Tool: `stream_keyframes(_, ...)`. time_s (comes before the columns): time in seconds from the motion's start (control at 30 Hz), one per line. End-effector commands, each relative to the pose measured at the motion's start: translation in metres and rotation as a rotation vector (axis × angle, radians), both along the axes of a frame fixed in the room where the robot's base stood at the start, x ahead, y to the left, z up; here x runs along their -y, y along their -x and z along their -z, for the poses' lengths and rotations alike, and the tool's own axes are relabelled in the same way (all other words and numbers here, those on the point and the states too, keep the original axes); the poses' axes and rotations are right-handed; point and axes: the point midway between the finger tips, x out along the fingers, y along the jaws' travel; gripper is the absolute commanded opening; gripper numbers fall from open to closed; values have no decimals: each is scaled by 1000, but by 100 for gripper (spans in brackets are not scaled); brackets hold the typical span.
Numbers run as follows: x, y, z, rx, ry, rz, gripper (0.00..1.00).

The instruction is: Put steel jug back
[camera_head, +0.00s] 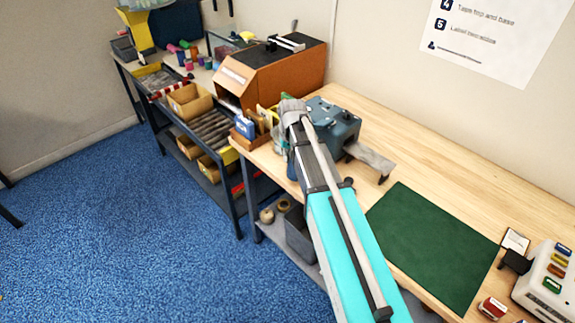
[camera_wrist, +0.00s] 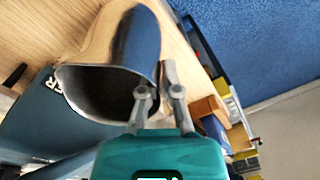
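The steel jug (camera_wrist: 138,42) is large in the wrist view, its dark open mouth turned towards the camera and its side reflecting blue. My gripper (camera_wrist: 158,92) is at the jug's rim, its fingers part-way together. The left finger overlaps the dark mouth and the right finger lies beside a grey part, perhaps the handle. I cannot tell whether they press on it. In the head view my arm hides the gripper and most of the jug.
A blue-grey machine (camera_head: 335,122) stands close beside my gripper on the wooden bench (camera_head: 430,150). A green mat (camera_head: 432,245) lies nearer, clear. An orange-brown box (camera_head: 270,75) is behind. Left, a dark shelf unit holds bins (camera_head: 190,102). A white device (camera_head: 548,280) sits at far right.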

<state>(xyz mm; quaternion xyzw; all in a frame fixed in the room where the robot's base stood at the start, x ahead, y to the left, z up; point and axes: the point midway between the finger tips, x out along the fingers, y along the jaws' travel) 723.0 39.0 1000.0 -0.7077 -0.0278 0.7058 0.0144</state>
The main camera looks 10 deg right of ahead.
Motion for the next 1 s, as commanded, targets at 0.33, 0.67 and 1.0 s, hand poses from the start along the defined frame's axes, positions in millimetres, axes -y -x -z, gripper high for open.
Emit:
stream_keyframes(0.33, 0, 1, 27, 0, 0, 0, 0)
stream_keyframes(0.67, 0, 1, 27, 0, 0, 0, 0)
stream_keyframes(1.0, 0, 1, 30, 0, 0, 0, 21)
